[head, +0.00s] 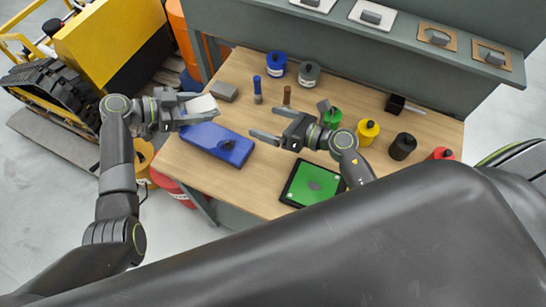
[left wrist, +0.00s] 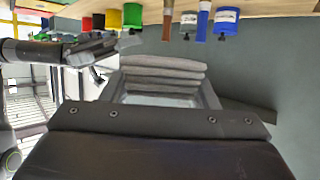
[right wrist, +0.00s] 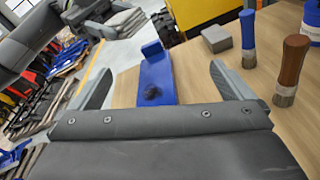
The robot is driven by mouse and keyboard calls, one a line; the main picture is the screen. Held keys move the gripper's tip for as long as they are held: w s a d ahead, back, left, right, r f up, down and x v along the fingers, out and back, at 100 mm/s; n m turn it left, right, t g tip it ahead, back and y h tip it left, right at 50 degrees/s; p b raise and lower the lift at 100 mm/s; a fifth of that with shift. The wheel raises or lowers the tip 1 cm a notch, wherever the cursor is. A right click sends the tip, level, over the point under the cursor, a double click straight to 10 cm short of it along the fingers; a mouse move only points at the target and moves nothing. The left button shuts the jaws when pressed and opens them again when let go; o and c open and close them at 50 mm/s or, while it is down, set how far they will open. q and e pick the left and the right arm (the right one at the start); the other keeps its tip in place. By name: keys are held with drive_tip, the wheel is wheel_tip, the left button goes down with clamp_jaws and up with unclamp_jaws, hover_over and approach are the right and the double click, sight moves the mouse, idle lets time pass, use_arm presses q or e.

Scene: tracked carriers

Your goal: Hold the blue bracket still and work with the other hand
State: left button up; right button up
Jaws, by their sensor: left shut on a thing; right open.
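The blue bracket (head: 203,138) lies flat on the wooden table, with a raised block at its left end and a dark patch near its right end. It also shows in the right wrist view (right wrist: 156,75), where the dark patch is clear. My left gripper (head: 203,107) is shut on a folded grey-white cloth (head: 201,103), held above and behind the bracket's left part. The cloth's layers show between the fingers in the left wrist view (left wrist: 165,75). My right gripper (head: 264,122) is open and empty, right of the bracket and apart from it; its fingers point toward the bracket.
A grey block (head: 224,91), a blue-handled brush (head: 257,88) and a brown-handled brush (head: 287,95) stand behind. Several coloured cans, including a yellow one (head: 367,132), stand at the back and right. A black-framed green pad (head: 312,184) lies at the front edge.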

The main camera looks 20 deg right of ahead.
sight(242, 151)
drive_tip(key=s+f+n, duration=0.1)
drive_tip(key=s+f, duration=0.1)
drive_tip(key=s+a+f+n+g+h, duration=0.1)
drive_tip(key=s+f, duration=0.1)
drive_tip(key=s+a+f+n+h, duration=0.1)
drive_tip(key=s+f, duration=0.1)
drive_tip(key=shift+s+a+f+g, duration=0.15)
drive_tip(key=shift+s+f+g, duration=0.15)
drive_tip(key=shift+g, duration=0.1)
drive_tip(key=shift+a+f+n, duration=0.15)
drive_tip(key=shift+f+n, duration=0.05)
drive_tip(key=shift+n, duration=0.1)
drive_tip(key=x, duration=1.1)
drive_tip(key=shift+w+f, duration=0.25)
drive_tip(key=shift+w, duration=0.1)
drive_tip(key=c, duration=1.2)
